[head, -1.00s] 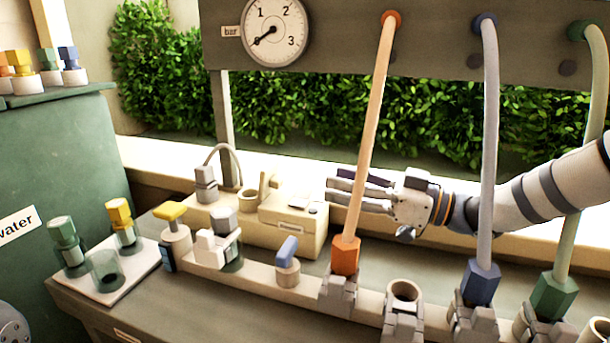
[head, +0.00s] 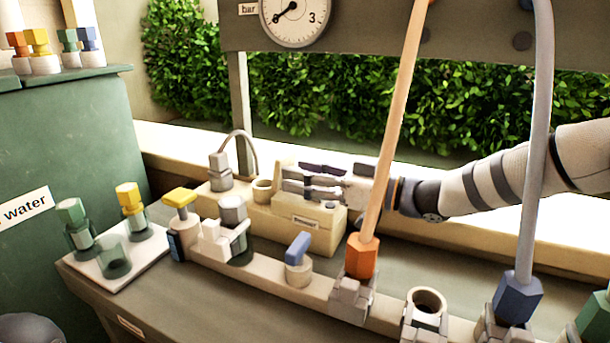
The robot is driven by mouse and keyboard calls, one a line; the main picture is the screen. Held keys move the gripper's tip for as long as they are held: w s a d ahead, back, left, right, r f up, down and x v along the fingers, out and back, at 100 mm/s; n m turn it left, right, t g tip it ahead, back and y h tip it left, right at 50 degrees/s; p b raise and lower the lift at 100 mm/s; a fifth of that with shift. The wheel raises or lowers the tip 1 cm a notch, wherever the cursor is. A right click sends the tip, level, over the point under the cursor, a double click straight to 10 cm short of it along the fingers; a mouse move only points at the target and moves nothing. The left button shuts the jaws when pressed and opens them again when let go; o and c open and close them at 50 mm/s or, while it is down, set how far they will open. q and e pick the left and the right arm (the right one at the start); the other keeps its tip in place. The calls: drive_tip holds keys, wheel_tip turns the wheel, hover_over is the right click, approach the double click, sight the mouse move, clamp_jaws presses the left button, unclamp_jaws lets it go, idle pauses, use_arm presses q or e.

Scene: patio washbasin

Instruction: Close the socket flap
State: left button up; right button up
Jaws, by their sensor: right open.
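A beige box (head: 305,222) with a small label stands behind the front rail. A short round socket (head: 263,189) sits at its left end. A cream upright piece beside the socket, which looks like its raised flap (head: 279,176), is partly hidden by my fingers. My right gripper (head: 291,177) reaches in from the right, behind the orange hose. Its open fingers point left over the box top, with their tips close to the flap. I cannot tell if they touch it. My left gripper is not in view.
An orange hose (head: 390,140) and a blue hose (head: 537,140) hang in front of my right arm. Yellow (head: 179,197) and blue (head: 298,247) handles stand on the rail.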

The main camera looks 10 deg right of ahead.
sight(289, 161)
clamp_jaws()
drive_tip(key=shift+a+r+h+p, duration=0.1)
drive_tip(key=shift+r+h+p, duration=0.3)
drive_tip(key=shift+r+p, duration=0.2)
drive_tip(key=shift+w+a+r+g+h+p, duration=0.15)
drive_tip(key=shift+a+r+g+h+p, duration=0.15)
drive_tip(key=shift+g+h+p, duration=0.35)
drive_tip(key=shift+w+a+r+g+h+p, duration=0.1)
drive_tip(key=shift+w+a+g+h+p, duration=0.15)
drive_tip(key=shift+h, duration=0.2)
drive_tip(key=shift+w+a+r+g+h+p, duration=0.1)
drive_tip(key=shift+g+h+p, duration=0.1)
drive_tip(key=shift+g+h, duration=0.15)
drive_tip(key=shift+w+a+g+h, duration=0.15)
drive_tip(key=shift+g+h, duration=0.1)
drive_tip(key=shift+h, duration=0.3)
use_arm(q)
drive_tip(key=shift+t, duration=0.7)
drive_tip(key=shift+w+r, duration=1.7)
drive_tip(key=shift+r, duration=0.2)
use_arm(e)
drive_tip(key=shift+w+a+g+h, duration=0.15)
drive_tip(key=shift+a+g+h, duration=0.1)
drive_tip(key=shift+g+h, duration=0.2)
drive_tip(key=shift+r, duration=0.1)
